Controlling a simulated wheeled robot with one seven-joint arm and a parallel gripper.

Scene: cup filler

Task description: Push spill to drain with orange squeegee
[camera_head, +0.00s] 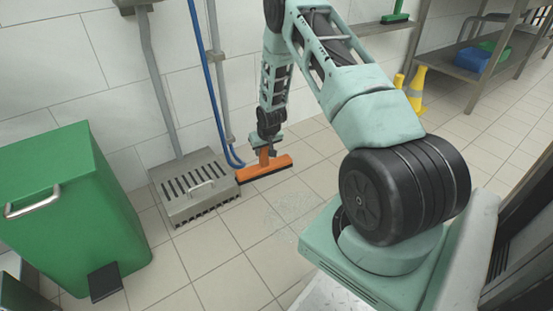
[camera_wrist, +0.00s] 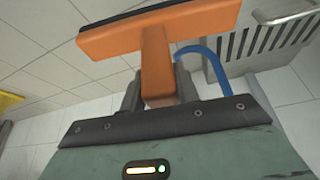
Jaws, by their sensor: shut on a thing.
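My gripper (camera_head: 265,147) is shut on the handle of the orange squeegee (camera_head: 268,168), which is at the right side of the drain in the head view. In the wrist view my gripper (camera_wrist: 158,98) holds the orange handle between its fingers, and the squeegee's wide orange head (camera_wrist: 190,22) spans the top. The drain (camera_head: 196,187) is a grey slotted metal box by the wall; its slots also show in the wrist view (camera_wrist: 270,38). The spill (camera_head: 290,207) looks like a faint, pale patch on the tiles, right of and in front of the squeegee.
A green pedal bin (camera_head: 75,205) stands left of the drain. A blue hose (camera_head: 212,85) and grey pipes run down the wall behind. Yellow cones (camera_head: 416,85) and a metal shelf (camera_head: 485,60) are at the back right. Tiled floor in front of the drain is clear.

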